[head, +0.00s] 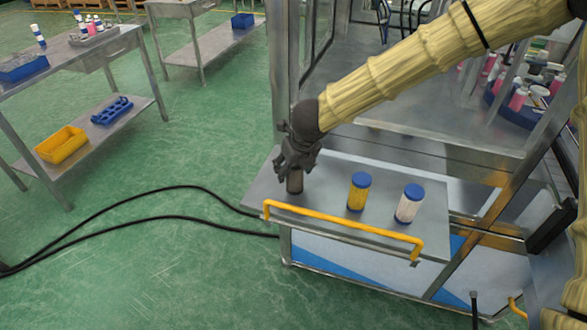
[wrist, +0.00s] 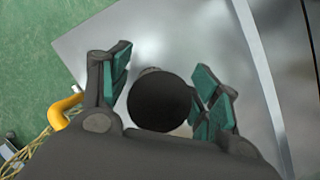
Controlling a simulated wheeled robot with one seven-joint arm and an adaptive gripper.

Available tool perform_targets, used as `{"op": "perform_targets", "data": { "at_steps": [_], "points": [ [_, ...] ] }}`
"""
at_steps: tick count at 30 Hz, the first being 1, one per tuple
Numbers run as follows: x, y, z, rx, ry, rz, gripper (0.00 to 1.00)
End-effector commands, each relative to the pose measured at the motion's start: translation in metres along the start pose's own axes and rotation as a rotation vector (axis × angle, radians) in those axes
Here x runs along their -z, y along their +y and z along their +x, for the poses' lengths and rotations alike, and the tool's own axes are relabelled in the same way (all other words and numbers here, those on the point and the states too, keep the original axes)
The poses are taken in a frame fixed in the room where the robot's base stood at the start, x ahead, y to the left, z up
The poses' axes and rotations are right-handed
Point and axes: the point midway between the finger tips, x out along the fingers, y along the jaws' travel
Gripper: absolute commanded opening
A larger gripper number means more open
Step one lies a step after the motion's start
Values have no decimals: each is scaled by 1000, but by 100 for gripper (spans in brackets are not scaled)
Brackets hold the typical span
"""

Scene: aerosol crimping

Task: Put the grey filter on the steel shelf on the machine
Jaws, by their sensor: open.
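The grey filter (head: 295,182) is a small dark grey cylinder standing upright on the left part of the steel shelf (head: 400,243). The shelf is a flat metal plate on the front of the machine, with a yellow rail along its front edge. My gripper (head: 296,168) is right above the filter, its fingers around the top. In the wrist view the filter's round dark top (wrist: 160,102) lies between the two green-padded fingers (wrist: 164,88). The fingers are open, with a small gap at the left; contact at the right is hard to tell. The filter's lower part is hidden in the wrist view.
A yellow jar with a blue lid (head: 358,192) and a white jar with a blue lid (head: 409,204) stand on the shelf to the right. The yellow rail (head: 340,226) bounds the front. Glass panels and a metal frame rise behind. Black cables (head: 150,220) lie on the floor at left.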

Motion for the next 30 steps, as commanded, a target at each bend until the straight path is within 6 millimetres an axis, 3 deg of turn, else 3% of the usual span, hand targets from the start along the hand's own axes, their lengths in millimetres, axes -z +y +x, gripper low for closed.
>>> {"op": "perform_targets", "data": {
  "at_steps": [18,30],
  "points": [
    [0,0,-99,-1,-2,1,62],
    [1,0,-113,0,1,-1,62]
  ]
}}
